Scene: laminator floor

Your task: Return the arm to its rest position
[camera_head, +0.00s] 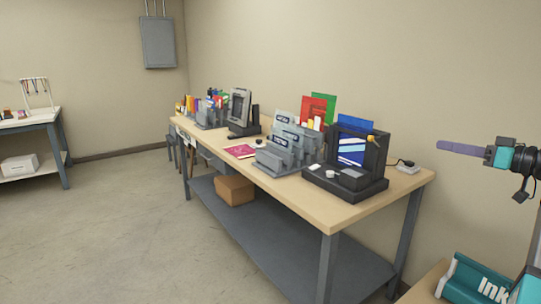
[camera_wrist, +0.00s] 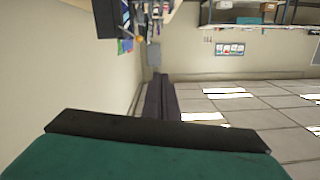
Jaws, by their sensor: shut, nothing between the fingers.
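My gripper (camera_head: 442,145) is at the right edge of the head view, raised in front of the bare wall and pointing left. Its fingers look like one thin purple bar there, with a teal body behind them. In the wrist view my gripper (camera_wrist: 161,78) shows as two dark fingers side by side, pressed together with nothing between them. The arm's other links are mostly outside the head view, so its full pose is hidden.
A long workbench (camera_head: 352,209) holds a black laminator-like machine (camera_head: 345,165), grey racks with cards, and a pink sheet (camera_head: 240,151). A teal "Ink" box (camera_head: 478,280) stands lower right, below the arm. A cardboard box (camera_head: 235,190) sits on the lower shelf. Floor at left is clear.

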